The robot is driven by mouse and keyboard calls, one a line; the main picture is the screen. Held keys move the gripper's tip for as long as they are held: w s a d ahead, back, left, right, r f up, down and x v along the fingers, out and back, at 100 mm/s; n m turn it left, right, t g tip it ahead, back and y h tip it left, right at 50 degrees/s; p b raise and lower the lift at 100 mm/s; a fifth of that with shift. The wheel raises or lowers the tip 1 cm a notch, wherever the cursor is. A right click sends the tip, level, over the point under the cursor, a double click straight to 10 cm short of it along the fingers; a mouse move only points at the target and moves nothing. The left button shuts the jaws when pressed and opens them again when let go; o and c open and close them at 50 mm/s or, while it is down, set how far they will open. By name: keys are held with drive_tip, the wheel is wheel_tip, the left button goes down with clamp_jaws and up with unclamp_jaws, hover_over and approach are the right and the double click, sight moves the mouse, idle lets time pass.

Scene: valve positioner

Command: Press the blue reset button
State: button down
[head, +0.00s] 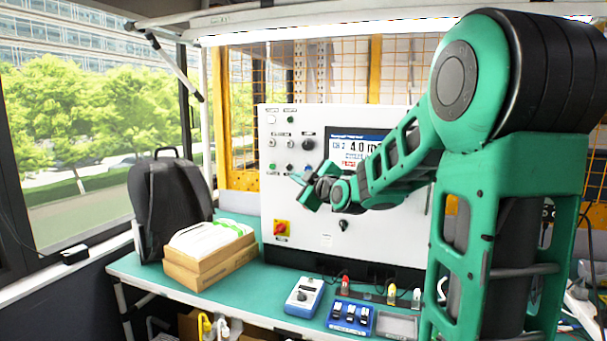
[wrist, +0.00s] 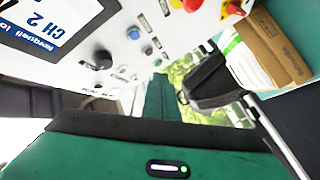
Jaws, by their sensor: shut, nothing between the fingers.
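The blue button (wrist: 134,33) is a small round button on the white control panel (wrist: 165,35) in the wrist view, left of and above my fingertips. I cannot tell how far the tips are from the panel.
A dark knob (wrist: 103,58) and a screen (head: 356,148) are beside the buttons. A red-and-yellow switch (head: 281,228) is lower on the panel. A black backpack (head: 165,205) and a cardboard box (head: 208,268) are on the left of the green bench (head: 135,267). Small blue devices stand in front.

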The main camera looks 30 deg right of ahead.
drive_tip(key=w+d, duration=0.4)
drive_tip(key=d, duration=0.1)
drive_tip(key=shift+w+d, duration=0.25)
drive_tip(key=shift+d, duration=0.15)
drive_tip(key=shift+d, duration=0.1)
idle(1.8)
drive_tip(key=shift+w+d, duration=0.25)
drive_tip(key=shift+w+d, duration=0.2)
drive_tip(key=shift+d, duration=0.1)
idle(0.9)
drive_tip(key=shift+a, duration=0.1)
drive_tip(key=shift+s+a, duration=0.5)
drive_tip(key=shift+a, duration=0.05)
idle(0.4)
drive_tip(key=shift+s+a, duration=0.8)
drive_tip(key=shift+a, duration=0.2)
drive_tip(key=shift+s+a, duration=0.75)
drive_tip(key=shift+a, duration=0.2)
